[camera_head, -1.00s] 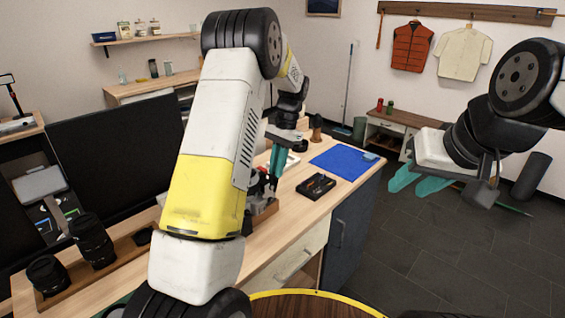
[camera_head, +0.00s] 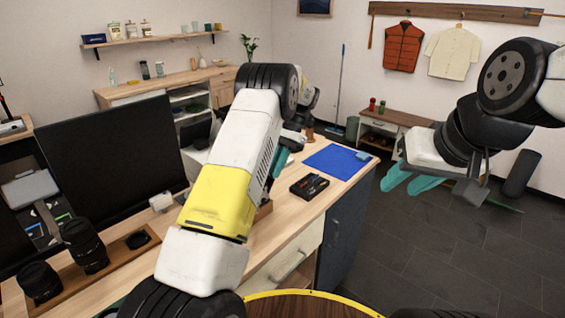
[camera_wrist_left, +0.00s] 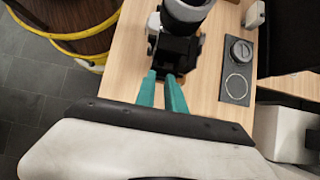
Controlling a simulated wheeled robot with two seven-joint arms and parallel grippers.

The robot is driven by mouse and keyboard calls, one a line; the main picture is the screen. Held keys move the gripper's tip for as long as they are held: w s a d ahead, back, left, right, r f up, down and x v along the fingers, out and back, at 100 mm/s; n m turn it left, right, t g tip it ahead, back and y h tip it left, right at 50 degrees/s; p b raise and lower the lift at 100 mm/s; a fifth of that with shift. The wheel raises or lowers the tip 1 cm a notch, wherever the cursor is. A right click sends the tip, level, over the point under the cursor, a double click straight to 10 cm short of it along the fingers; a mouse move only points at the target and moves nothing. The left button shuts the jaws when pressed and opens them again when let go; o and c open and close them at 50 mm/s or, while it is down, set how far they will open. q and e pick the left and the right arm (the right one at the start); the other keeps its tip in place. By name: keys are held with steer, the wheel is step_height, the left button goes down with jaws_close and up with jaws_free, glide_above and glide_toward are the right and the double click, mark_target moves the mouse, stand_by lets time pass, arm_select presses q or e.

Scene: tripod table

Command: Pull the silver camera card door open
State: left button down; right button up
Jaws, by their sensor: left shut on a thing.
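The silver camera (camera_wrist_left: 200,42) is in the left wrist view, at the top centre on the wooden desk, with a dark side facing my fingers and a pale lens at the top edge. My left gripper (camera_wrist_left: 160,80) has its teal fingertips at that dark side and is shut on a small part there, which looks like the card door; the fingertips hide most of it. In the head view my left gripper (camera_head: 281,161) shows only partly, and my arm hides the camera. My right gripper (camera_head: 408,184) is open and empty, in the air over the floor.
A blue mat (camera_head: 338,161) and a small black tray (camera_head: 309,187) lie on the desk (camera_head: 285,226). A large black monitor (camera_head: 112,150) and lenses (camera_head: 84,246) stand at left. A grey plate with a ring (camera_wrist_left: 236,86) lies right of the camera.

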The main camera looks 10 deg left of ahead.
arm_select(q)
steer(key=c, duration=1.4)
jaws_free()
steer(key=v, duration=0.7)
steer(key=shift+r, duration=0.15)
steer(key=shift+w+d, duration=0.1)
steer(key=shift+w, duration=0.05)
